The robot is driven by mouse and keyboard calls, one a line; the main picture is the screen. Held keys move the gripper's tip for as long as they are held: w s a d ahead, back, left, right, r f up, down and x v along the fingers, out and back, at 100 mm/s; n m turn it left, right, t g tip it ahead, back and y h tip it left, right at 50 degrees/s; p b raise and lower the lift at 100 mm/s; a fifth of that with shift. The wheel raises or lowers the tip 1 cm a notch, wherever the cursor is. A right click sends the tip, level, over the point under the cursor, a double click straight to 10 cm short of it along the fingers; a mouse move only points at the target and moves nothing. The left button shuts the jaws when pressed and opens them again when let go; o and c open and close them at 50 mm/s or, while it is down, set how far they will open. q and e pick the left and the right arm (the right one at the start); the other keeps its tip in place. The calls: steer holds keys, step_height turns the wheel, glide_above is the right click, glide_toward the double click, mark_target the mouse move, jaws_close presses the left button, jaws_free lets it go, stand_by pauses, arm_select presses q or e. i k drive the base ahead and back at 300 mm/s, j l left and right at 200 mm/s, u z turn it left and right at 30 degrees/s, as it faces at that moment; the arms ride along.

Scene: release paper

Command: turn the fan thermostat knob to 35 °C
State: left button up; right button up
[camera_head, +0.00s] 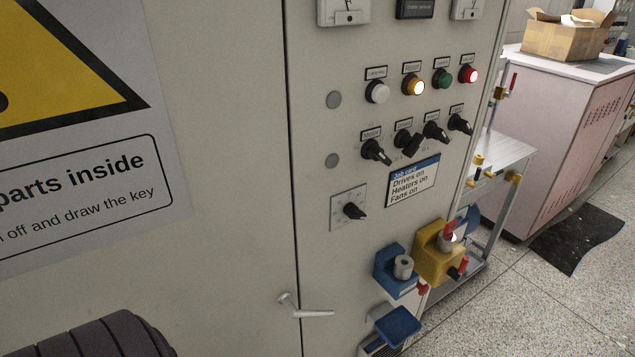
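A small black knob (354,211) sits on a square pale plate (336,216) with faint markings, low on the grey cabinet door, left of the job card. It looks like the thermostat knob, but its scale and label are too small to read, so its setting cannot be told. Its pointed end appears to face right and slightly down.
Above are several black rotary switches (376,151) and lamps, with amber (413,86) and red (468,74) lit. Blue (395,282) and yellow (433,262) lock boxes jut out at lower right. A door handle (305,309) sticks out below. A metal trolley (503,158) stands right.

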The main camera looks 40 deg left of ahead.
mark_target(351, 209)
steer(key=k+j+u, duration=0.1)
steer(key=u, duration=0.85)
